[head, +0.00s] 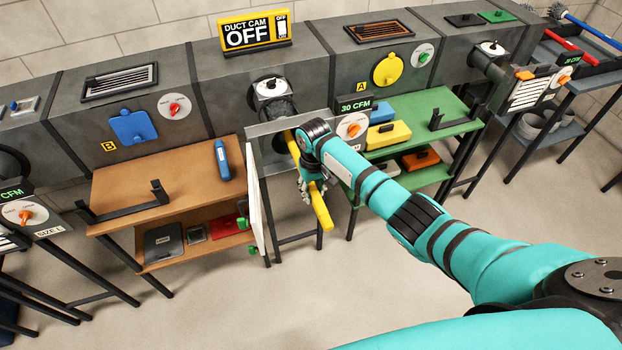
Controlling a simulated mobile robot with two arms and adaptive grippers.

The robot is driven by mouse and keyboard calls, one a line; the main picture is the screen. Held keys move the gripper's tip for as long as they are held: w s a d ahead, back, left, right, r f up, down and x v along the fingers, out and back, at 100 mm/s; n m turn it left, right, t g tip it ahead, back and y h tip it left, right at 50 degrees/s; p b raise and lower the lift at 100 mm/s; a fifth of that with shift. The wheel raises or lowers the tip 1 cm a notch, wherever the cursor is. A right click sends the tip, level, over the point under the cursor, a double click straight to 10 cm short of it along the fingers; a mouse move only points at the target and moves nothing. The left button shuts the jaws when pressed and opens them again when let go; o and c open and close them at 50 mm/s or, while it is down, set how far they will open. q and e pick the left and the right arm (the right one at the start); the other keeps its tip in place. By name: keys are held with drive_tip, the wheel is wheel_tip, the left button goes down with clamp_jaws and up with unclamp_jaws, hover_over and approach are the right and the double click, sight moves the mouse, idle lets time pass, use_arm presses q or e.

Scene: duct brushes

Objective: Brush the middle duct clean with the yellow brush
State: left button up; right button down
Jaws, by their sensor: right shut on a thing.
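The yellow brush (320,207) is in my right gripper (308,183), which is shut on its handle. The handle slants down toward me, and its upper end reaches up to the mouth of the middle duct (222,88). I see no bristles clearly; whether the brush head is inside the duct I cannot tell. The duct's dark round port (277,107) is partly hidden by a clear panel and my right arm. A "DUCT CAM OFF" sign (254,33) stands on top of this duct. My left gripper is not in view.
A brown shelf table (120,185) with a blue bottle (222,160) stands at left. A green shelf table (440,108) with blue and yellow boxes stands at right. A white upright panel (255,205) is close left of my gripper. Open floor lies in front.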

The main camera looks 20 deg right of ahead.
sight(321, 207)
drive_tip(key=s+p, duration=0.6)
drive_tip(key=p, duration=0.1)
drive_tip(key=shift+r, duration=0.3)
drive_tip(key=s, duration=2.3)
drive_tip(key=shift+s+f, duration=0.15)
drive_tip(key=shift+f, duration=0.15)
